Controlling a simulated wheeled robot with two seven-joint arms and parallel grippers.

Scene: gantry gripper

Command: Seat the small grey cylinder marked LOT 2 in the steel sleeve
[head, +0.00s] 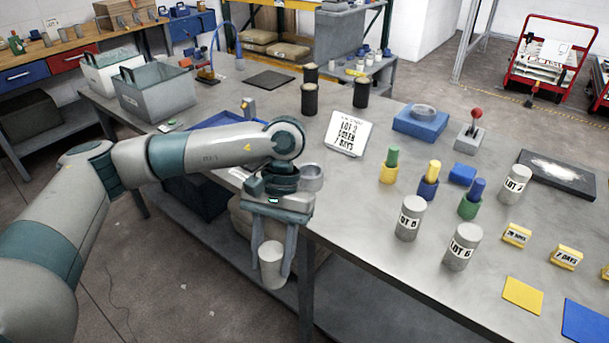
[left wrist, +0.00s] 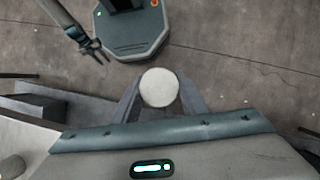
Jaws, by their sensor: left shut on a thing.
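My left gripper (head: 272,268) is shut on a small plain grey cylinder (head: 271,262), held upright off the table's near edge, above the floor. No label shows on the side I see. Its pale round end (left wrist: 159,87) is between the fingers in the left wrist view. A short steel ring (head: 423,111), seemingly the sleeve, sits on a blue block (head: 420,124) toward the back of the table. Another metallic cup-like piece (head: 312,178) shows beside my left wrist, partly hidden; I cannot tell what it is. My right gripper (left wrist: 93,50) hangs apart, fingers spread, small in the left wrist view.
Upright cylinders LOT 5 (head: 409,220), LOT 6 (head: 462,247) and another LOT (head: 514,184) stand on the table (head: 350,215). Coloured pegs in holders, a sign (head: 347,132), black cylinders (head: 309,98) and a red-knobbed lever (head: 476,118) surround the blue block. Grey bins (head: 157,97) stand left.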

